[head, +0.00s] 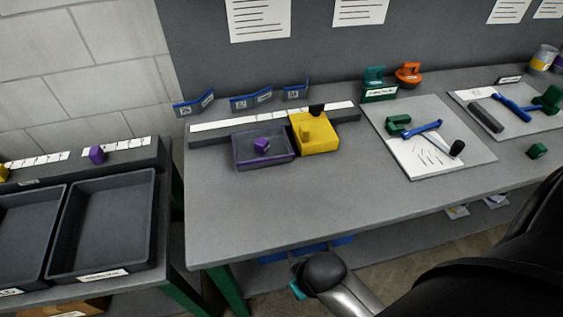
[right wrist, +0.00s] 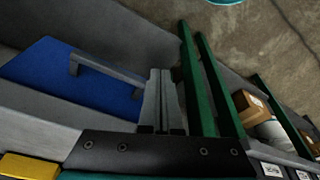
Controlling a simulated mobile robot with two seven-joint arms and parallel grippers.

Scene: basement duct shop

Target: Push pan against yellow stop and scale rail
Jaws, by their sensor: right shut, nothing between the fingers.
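The pan (head: 240,157) is a shallow dark grey tray on the table in the head view, with a purple block (head: 262,146) inside it. The yellow stop (head: 318,143) stands just to its right, with a dark knob at its back. The scale rail (head: 218,125), with a white strip, runs behind both. The pan is close to rail and stop; I cannot tell whether it touches either. My right gripper (right wrist: 160,78) is shut and empty in the right wrist view, away from the pan, which does not show there. My left gripper is not in view.
The table front (head: 320,205) is clear. A white board (head: 420,160) with tools lies right of the stop. A side bench with dark bins (head: 103,225) stands left. The right wrist view shows a blue panel (right wrist: 55,85), green bars (right wrist: 217,85) and a cardboard box (right wrist: 257,105).

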